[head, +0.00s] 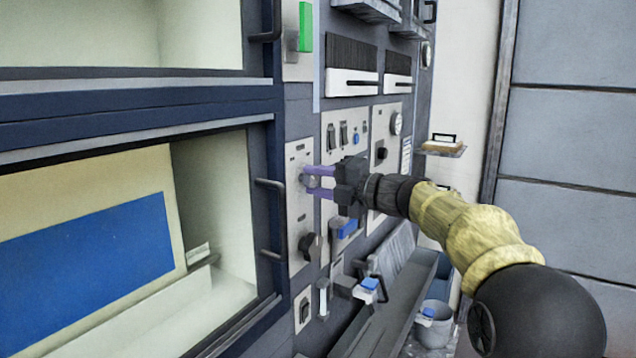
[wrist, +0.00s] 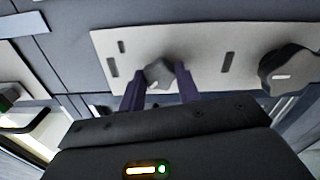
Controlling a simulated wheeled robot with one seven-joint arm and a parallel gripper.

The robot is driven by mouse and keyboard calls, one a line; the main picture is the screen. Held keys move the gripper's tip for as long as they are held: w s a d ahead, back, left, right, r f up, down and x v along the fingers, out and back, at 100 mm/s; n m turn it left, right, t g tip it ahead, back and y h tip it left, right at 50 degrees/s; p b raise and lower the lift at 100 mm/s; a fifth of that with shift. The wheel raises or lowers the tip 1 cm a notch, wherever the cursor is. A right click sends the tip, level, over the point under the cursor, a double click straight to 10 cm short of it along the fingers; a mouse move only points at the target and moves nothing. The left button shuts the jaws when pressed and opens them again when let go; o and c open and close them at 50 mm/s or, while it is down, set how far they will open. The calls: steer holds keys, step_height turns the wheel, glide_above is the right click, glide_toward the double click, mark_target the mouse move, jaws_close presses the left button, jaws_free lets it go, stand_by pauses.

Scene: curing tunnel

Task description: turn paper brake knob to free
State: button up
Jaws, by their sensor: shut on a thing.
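A light grey lobed knob (wrist: 158,73) sits on a pale upright panel (wrist: 205,62). My gripper (wrist: 158,82) is shut on this knob, with one purple finger on each side of it. In the head view my gripper (head: 312,181) reaches in from the right and its fingers partly cover the knob. A second, darker knob (wrist: 290,70) with a pale mark stands on the same panel, apart from my fingers. It also shows in the head view (head: 308,246), below my gripper. I cannot read any label, so which knob is the paper brake is not clear.
A window opening with a blue sheet (head: 95,245) and dark door handles (head: 270,185) lie left of the panel. Switches (head: 343,133) and a gauge (head: 396,123) are close behind my gripper. A trough (head: 385,290) and a bucket (head: 434,325) stand below the arm.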

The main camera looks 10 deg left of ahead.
steer(key=o, duration=1)
steer(key=shift+d, duration=0.15)
steer(key=b+v, duration=0.3)
steer(key=v, duration=1.4)
steer(key=shift+s+d+f, duration=0.1)
steer(key=shift+f, duration=0.05)
